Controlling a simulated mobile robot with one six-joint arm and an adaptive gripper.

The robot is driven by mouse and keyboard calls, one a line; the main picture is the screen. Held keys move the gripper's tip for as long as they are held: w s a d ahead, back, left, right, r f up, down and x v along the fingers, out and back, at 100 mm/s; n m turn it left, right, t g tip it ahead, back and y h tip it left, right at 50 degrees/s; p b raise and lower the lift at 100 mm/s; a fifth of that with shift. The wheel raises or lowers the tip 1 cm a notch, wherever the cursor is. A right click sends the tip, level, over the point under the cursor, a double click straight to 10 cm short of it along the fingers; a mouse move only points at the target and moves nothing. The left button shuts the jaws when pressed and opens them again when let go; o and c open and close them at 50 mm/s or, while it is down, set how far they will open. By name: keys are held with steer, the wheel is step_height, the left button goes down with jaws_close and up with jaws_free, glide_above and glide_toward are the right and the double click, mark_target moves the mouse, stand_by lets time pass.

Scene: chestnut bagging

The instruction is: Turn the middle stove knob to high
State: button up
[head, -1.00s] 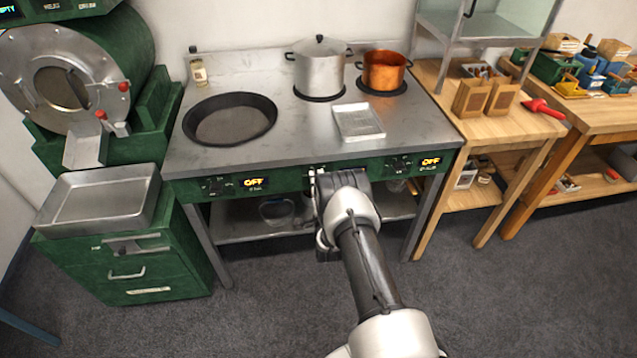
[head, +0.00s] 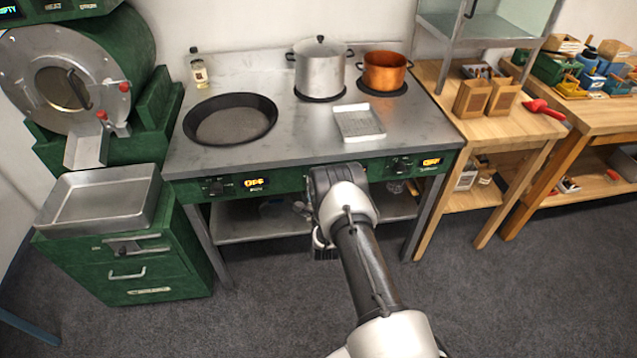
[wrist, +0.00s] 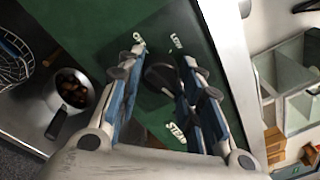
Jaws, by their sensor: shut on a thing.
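The stove's green front panel (head: 285,180) has a left knob (head: 214,187) and a right knob (head: 401,165), each beside a display reading OFF. The middle knob and its display are hidden behind my arm in the head view. In the wrist view, the dark middle knob (wrist: 163,76) sits between the two fingers of my gripper (wrist: 165,62), which is shut on it. Printed labels surround the knob; one reads LOW and one, partly covered, starts with STEA. The knob's exact setting is hard to tell.
On the stove stand a black pan (head: 230,120), a steel pot (head: 319,70), a copper pot (head: 384,72) and a flat metal tray (head: 358,123). A green drum machine (head: 75,75) is at left, wooden benches (head: 500,115) at right. A shelf runs under the stove.

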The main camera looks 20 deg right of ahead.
steer(key=shift+m, duration=1.1)
steer(key=o, duration=1.1)
steer(key=v, duration=1.2)
steer(key=shift+r, duration=0.15)
